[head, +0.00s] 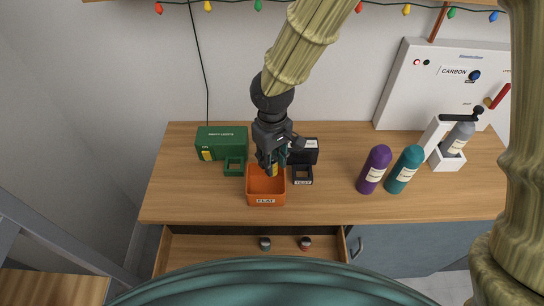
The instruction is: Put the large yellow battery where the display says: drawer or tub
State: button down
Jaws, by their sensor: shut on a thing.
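My gripper (271,160) points down over the orange tub (265,199), which is labelled FLAT. It is shut on the large yellow battery (274,170), mostly hidden by the fingers; the battery's lower end is at the tub's opening, and I cannot tell whether it touches the tub. The drawer (205,252) below the counter is open, with two small dark things in it. A green box (222,139) and a black box (304,150) with a small TEST tray (302,176) stand on either side; I cannot read any display result.
A purple bottle (374,170) and a teal bottle (405,170) stand on the counter's right. Beyond them are a grey bottle (457,139) in a white stand (446,162) and a white panel (445,85) marked CARBON. The counter's left front is clear.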

aim_at(273, 160)
jog(key=shift+f+b, duration=0.95)
jog(key=shift+f, duration=0.6)
jog(key=c, duration=1.1)
grip_release()
jog(key=shift+o, duration=0.2)
notch_tip(273, 160, up, 12)
